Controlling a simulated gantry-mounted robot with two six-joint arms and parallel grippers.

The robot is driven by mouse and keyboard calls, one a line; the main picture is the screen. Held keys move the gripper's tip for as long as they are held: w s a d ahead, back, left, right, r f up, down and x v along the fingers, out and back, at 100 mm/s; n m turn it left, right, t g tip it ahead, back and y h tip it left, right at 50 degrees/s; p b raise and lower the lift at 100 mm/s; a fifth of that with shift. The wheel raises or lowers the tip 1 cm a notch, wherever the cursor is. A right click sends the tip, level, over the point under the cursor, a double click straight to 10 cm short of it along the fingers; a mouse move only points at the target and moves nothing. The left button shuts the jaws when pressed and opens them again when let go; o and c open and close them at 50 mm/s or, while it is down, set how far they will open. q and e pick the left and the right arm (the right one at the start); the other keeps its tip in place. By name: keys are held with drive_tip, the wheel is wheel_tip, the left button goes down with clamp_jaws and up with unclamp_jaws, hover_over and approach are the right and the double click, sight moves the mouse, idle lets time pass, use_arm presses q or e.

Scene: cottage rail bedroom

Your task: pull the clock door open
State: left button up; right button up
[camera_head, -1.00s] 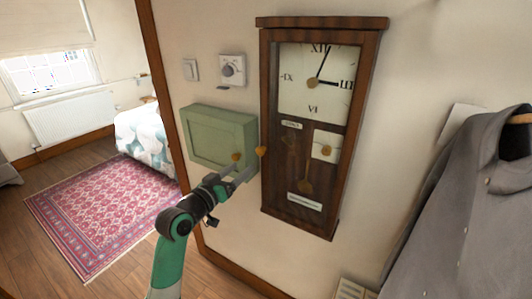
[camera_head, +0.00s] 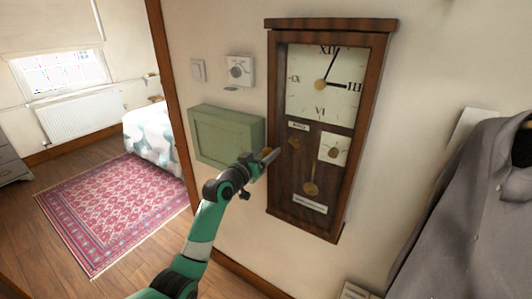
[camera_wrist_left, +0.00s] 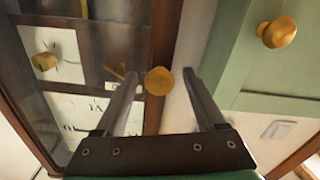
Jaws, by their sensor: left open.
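The dark wooden wall clock (camera_head: 355,128) hangs on the wall with its glazed door closed; dial, small dial and pendulum show through it. A round brass knob (camera_wrist_left: 159,80) sits on the edge of the clock door. In the head view, my left gripper (camera_head: 263,160) is at the clock's left edge, and the knob (camera_head: 267,152) is partly covered there. In the left wrist view, my left gripper (camera_wrist_left: 162,76) is open, with the knob between its fingertips and visible gaps on both sides. My right gripper is not in view.
A green wall cabinet (camera_head: 226,137) with its own brass knob (camera_wrist_left: 277,32) is close on the clock's left. A thermostat (camera_head: 239,70) and a switch (camera_head: 198,70) are above it. A grey coat (camera_head: 455,215) hangs at the right.

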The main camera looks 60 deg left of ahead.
use_arm(q)
clamp_jaws()
idle(0.3)
idle(1.1)
